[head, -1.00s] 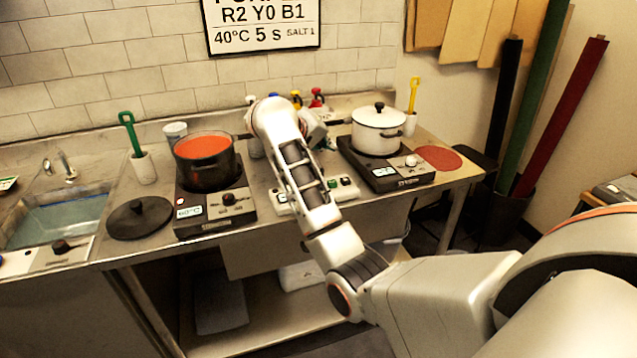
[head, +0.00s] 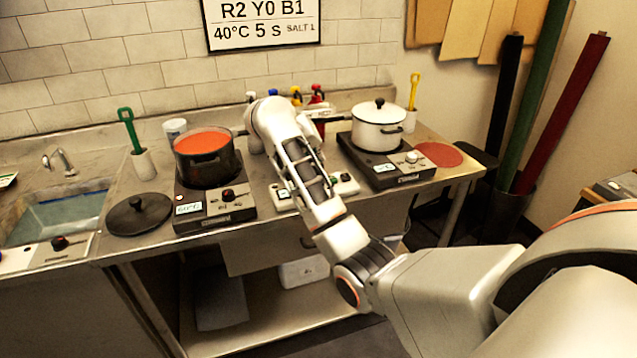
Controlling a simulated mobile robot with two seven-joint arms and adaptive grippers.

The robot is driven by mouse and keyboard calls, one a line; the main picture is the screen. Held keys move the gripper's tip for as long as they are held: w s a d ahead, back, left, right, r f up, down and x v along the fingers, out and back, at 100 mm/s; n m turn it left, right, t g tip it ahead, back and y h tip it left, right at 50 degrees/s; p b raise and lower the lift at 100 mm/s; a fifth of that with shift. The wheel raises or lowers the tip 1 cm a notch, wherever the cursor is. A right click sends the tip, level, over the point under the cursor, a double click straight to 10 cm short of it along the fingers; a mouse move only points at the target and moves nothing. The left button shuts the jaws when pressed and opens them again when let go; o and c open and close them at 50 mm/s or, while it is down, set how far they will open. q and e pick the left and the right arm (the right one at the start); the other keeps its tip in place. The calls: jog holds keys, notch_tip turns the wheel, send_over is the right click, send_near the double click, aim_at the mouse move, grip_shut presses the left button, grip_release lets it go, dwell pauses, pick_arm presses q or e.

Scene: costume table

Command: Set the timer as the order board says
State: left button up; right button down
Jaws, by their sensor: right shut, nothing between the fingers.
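The order board (head: 264,24) on the wall reads "R2 Y0 B1", "40°C 5 s", "SALT 1"; its top line is cut off. A pale box with a small display and buttons, seemingly the timer (head: 346,184), lies between the two hotplates. My right arm crosses in front of it and hides its middle; its display is too small to read. My right gripper (head: 316,132) is shut and empty, above and behind the box, mostly hidden by my own wrist. Whether it touches anything cannot be told. My left gripper is out of view.
A dark pot with red liquid (head: 203,165) stands on the left hotplate (head: 215,213). A white lidded pot (head: 377,128) stands on the right hotplate (head: 398,174). Colour-topped bottles (head: 317,94) stand behind my wrist. A black lid (head: 138,213) and sink (head: 60,222) are left.

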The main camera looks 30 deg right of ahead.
notch_tip(320, 180, down, 4)
jog(key=b, duration=0.2)
jog(key=shift+b, duration=0.35)
jog(key=shift+f+b, duration=0.25)
jog(key=shift+b, duration=0.15)
dwell(0.9)
jog(key=shift+f+b, duration=0.4)
jog(key=shift+b, duration=0.4)
jog(key=shift+f+b, duration=0.5)
jog(key=shift+b, duration=0.2)
dwell(1.2)
jog(key=shift+r, duration=0.95)
